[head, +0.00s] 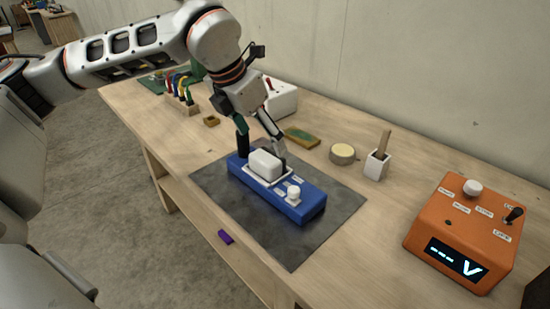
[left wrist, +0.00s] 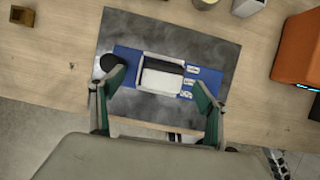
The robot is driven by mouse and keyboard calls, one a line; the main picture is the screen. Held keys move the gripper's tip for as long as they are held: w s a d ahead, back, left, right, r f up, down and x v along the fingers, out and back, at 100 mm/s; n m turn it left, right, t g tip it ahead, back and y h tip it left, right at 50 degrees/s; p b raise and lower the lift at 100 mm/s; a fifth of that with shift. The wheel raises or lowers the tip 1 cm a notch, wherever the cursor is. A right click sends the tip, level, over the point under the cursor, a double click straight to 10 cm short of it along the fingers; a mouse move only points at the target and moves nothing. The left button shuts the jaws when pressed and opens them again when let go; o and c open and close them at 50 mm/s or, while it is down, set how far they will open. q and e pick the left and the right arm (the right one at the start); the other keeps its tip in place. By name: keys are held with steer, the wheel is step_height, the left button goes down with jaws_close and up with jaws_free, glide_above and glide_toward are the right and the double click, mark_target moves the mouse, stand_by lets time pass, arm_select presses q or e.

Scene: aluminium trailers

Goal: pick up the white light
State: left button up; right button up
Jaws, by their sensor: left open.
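The white light (head: 265,164) is a rounded white block seated in a pale frame on top of a blue box (head: 309,203). The box lies on a dark grey mat (head: 335,208). My left gripper (head: 262,141) is open just above the light, pointing down. In the left wrist view the light (left wrist: 161,81) shows between the spread green-and-grey fingers of my left gripper (left wrist: 161,88), with a gap on each side. Whether a fingertip touches the box cannot be told. My right gripper is not in view.
An orange meter (head: 462,230) is at the right. A tape roll (head: 343,153), a white cup (head: 376,166) and a green-topped block (head: 302,137) stand behind.

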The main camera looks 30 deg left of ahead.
mark_target(269, 155)
arm_select(q)
steer(key=shift+d+f, duration=0.1)
steer(key=shift+f, duration=0.4)
steer(key=x, duration=0.5)
steer(key=shift+s+d+f, duration=0.15)
steer(key=shift+d, duration=0.2)
steer(key=shift+f, duration=0.2)
steer(key=shift+c, duration=0.4)
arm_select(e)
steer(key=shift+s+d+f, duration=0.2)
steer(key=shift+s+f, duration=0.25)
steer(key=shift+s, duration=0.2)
arm_select(q)
steer(key=c, duration=1.2)
